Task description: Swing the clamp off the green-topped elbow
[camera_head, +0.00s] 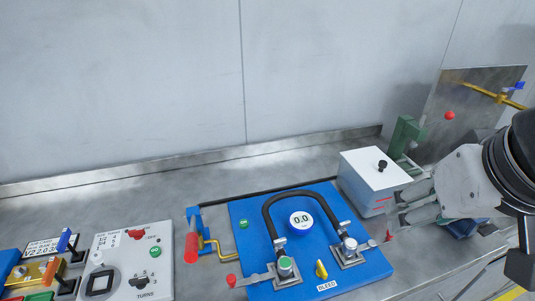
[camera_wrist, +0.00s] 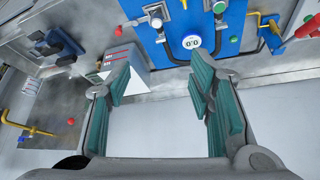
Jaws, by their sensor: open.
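The green-topped elbow (camera_head: 286,266) stands on the front left of the blue board (camera_head: 375,268). A flat metal clamp (camera_head: 255,279) with a red ball knob (camera_head: 231,280) reaches to it from the left and appears to lie at its base. The green top also shows in the wrist view (camera_wrist: 219,6) at the upper edge; its clamp is hard to make out there. A white-topped elbow (camera_head: 349,245) stands at the board's right end of the black hose. My gripper (camera_head: 396,214) is open and empty, right of the board, away from the green-topped elbow.
A white box (camera_head: 368,183) with a black knob stands close beside my gripper, behind the board's right side. A round gauge reading 0.0 (camera_head: 301,221), the arched hose (camera_head: 268,210) and a yellow bleed handle (camera_head: 321,270) crowd the board. A red-handled valve (camera_head: 192,243) stands left of it.

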